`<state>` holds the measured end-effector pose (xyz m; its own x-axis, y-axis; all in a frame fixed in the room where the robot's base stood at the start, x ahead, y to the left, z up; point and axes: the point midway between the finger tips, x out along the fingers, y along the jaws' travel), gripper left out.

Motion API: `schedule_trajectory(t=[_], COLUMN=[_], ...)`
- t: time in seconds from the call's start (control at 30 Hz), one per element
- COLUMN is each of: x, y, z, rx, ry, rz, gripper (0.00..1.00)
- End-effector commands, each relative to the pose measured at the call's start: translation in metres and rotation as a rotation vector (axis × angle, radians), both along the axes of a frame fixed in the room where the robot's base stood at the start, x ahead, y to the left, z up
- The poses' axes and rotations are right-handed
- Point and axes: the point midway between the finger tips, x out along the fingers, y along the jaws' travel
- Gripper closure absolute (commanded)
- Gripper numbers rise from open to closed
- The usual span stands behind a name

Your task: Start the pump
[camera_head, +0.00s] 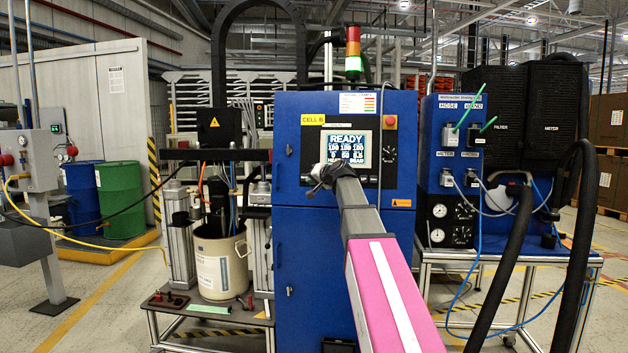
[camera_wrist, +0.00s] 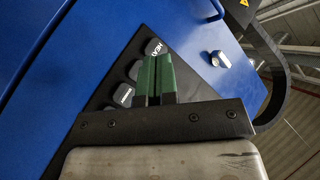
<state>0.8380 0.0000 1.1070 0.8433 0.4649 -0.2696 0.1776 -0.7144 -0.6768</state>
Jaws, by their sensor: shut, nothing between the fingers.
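The blue pump cabinet (camera_head: 290,235) stands in the middle of the head view. Its screen (camera_head: 349,147) reads READY above rows of numbers. In the wrist view a slanted row of black keys (camera_wrist: 123,95) sits on a dark strip of the blue panel. My gripper (camera_head: 322,178) is at the screen's lower left edge, hiding part of the panel there. In the wrist view its green fingers (camera_wrist: 157,58) are together and empty, with the tips beside the upper labelled key (camera_wrist: 155,47). I cannot tell whether they touch it.
A red button (camera_head: 390,122) is right of the screen. The signal tower (camera_head: 353,52) has its green light lit. A hose-and-meter unit with gauges (camera_head: 438,211) stands right, and a bucket (camera_head: 220,262) left. A silver knob (camera_wrist: 220,59) protrudes from the panel.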

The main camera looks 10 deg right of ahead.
Motion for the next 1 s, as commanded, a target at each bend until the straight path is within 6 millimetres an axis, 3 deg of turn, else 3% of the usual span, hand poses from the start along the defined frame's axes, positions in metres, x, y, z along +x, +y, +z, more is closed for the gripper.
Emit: schedule_trajectory(t=[0.1,0.3,1.0], x=[0.018,0.034,0.036], y=[-0.005,-0.011,-0.012], z=[-0.002,-0.006,-0.007], rx=[0.000,0.001,0.000], ry=[0.000,-0.001,-0.001], rz=[0.000,0.001,-0.001], gripper=[1.00,1.00,1.00])
